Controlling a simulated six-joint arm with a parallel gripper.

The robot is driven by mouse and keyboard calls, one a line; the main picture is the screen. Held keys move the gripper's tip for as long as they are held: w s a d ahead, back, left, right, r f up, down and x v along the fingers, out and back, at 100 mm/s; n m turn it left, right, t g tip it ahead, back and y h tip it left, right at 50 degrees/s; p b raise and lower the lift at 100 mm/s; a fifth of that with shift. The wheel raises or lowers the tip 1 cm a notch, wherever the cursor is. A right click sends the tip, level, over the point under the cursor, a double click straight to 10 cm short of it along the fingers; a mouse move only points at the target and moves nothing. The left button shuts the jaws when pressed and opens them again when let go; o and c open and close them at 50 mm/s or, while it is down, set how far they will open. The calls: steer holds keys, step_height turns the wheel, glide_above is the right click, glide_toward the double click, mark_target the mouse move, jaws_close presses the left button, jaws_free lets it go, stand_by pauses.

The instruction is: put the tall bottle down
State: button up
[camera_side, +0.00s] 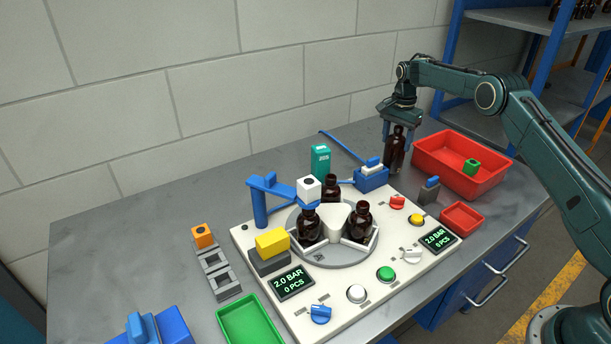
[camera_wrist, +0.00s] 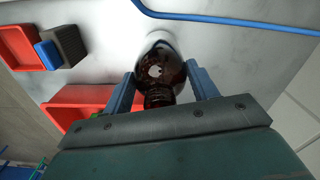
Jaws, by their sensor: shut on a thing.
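The tall bottle (camera_side: 394,152) is dark amber and stands upright between the fingers of my gripper (camera_side: 397,136), at the back right of the table. Its base is at or very near the table top; I cannot tell whether it touches. In the wrist view the bottle (camera_wrist: 162,72) shows from above, with its neck toward the gripper. My gripper (camera_wrist: 163,85) is shut on it, with one blue finger on each side. A pale round patch shows on the table beside the bottle's far end in the wrist view.
A large red bin (camera_side: 463,152) with a green block (camera_side: 471,166) stands close to the right of the bottle. A blue clamp block (camera_side: 371,177) is at its left front. The white panel (camera_side: 330,290) carries a turntable with several amber bottles (camera_side: 361,222). A blue hose (camera_side: 345,146) lies behind.

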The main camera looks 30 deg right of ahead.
steer(key=shift+f, duration=0.35)
steer(key=shift+f, duration=0.15)
steer(key=o, duration=1.4)
step_height(320, 180, up, 11)
steer(key=shift+r, duration=0.6)
steer(key=shift+r, duration=0.1)
